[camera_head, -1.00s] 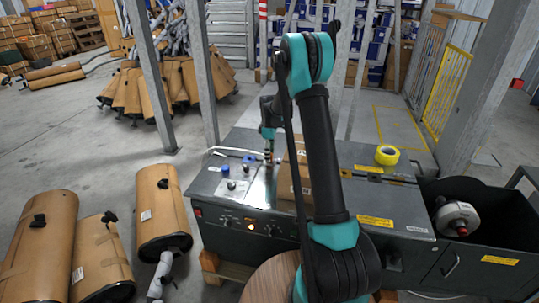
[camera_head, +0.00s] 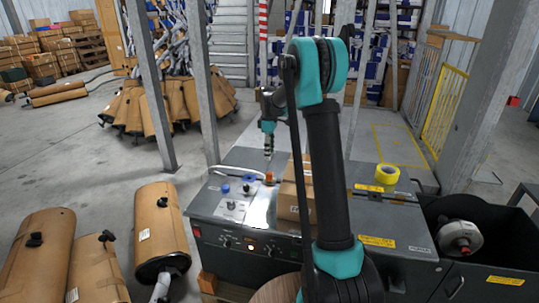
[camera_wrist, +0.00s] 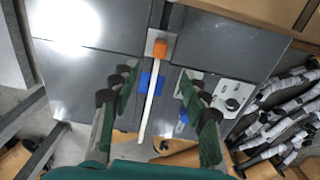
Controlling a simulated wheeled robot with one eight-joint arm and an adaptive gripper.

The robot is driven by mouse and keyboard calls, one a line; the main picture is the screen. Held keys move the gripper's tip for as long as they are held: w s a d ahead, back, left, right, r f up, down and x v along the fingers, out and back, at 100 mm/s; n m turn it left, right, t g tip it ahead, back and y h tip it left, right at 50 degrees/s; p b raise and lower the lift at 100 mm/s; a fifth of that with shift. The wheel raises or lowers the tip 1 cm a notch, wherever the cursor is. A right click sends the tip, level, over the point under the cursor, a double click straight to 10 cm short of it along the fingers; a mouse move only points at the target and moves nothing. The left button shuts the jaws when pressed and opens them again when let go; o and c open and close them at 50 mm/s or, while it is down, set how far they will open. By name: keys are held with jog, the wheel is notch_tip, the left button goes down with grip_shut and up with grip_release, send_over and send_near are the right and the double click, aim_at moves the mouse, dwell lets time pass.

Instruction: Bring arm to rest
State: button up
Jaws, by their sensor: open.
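My arm stands in the middle of the head view and bends over to my gripper (camera_head: 268,150). The gripper points down above the dark grey machine (camera_head: 225,238), apart from its top. In the wrist view my gripper (camera_wrist: 155,92) has its fingers spread wide, with nothing held between them. Below the fingers lies a white bar (camera_wrist: 150,95) with an orange block (camera_wrist: 160,48) at one end. The orange block also shows in the head view (camera_head: 270,178), under the gripper.
A cardboard box (camera_head: 290,200) stands on the machine beside my arm. Wrapped mufflers (camera_head: 160,228) stand at lower left, more behind (camera_head: 140,105). Grey posts (camera_head: 150,85) rise near the machine.

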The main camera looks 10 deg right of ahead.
notch_tip(320, 180, up, 2)
jog(key=m+t, duration=0.2)
jog(key=m, duration=0.5)
send_over(284, 185)
jog(key=shift+w+r, duration=0.1)
jog(key=shift+r, duration=0.1)
jog(key=s+f+m+t, duration=0.1)
jog(key=s+f+m, duration=0.2)
jog(key=s, duration=0.7)
jog(key=s+d+f+m+t, duration=0.1)
jog(key=s+f+m, duration=0.2)
jog(key=s, duration=0.7)
jog(key=shift+s+d+f+m, duration=0.2)
jog(key=shift+d+f+m, duration=0.05)
jog(key=shift+m, duration=0.05)
dwell(0.6)
